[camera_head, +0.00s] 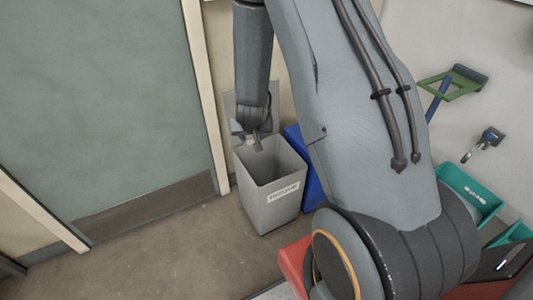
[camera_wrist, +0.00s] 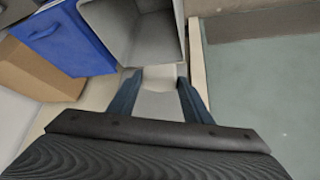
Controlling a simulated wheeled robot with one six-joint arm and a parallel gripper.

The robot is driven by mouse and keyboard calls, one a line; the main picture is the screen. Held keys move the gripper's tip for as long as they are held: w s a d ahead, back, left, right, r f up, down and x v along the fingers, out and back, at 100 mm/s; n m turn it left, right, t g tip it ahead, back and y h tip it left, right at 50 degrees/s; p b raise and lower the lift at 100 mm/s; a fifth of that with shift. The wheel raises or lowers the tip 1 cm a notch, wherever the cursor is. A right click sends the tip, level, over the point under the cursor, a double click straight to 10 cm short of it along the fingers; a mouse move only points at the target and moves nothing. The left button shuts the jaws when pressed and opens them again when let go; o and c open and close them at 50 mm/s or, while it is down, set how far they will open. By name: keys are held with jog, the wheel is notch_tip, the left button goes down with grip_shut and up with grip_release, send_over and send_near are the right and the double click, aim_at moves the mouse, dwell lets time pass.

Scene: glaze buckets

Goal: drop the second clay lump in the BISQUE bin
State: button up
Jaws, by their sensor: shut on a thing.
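My gripper (camera_head: 252,141) hangs pointing down over the back part of the bin's mouth. No other clay lump can be made out. The bin's floor is hidden in the head view.
A blue bin (camera_head: 310,180) stands close on the right of the grey bin, partly behind my arm. A cardboard box (camera_wrist: 38,72) shows in the wrist view. Teal trays (camera_head: 470,193) are at the right. A green door (camera_head: 95,90) and bare floor (camera_head: 150,255) lie left.

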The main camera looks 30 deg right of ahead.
jog(key=w+d+f+m+b, duration=0.1)
jog(key=d+f+b, duration=0.2)
jog(key=f, duration=0.3)
jog(key=w+d+f+m+g+h+b, duration=0.1)
jog(key=w+d+f+m+b, duration=0.1)
jog(key=f, duration=0.5)
jog(key=w+d+f+m+h+b, duration=0.1)
jog(key=d+f+b, duration=0.4)
jog(key=f+b, duration=0.1)
jog(key=shift+w+f+g, duration=0.3)
jog(key=shift+f, duration=0.05)
jog(key=o, duration=1.2)
jog(key=p+v, duration=0.1)
jog(key=v, duration=0.6)
jog(key=shift+s+a+r, duration=0.1)
jog(key=shift+s+r, duration=0.05)
jog(key=shift+r, duration=0.2)
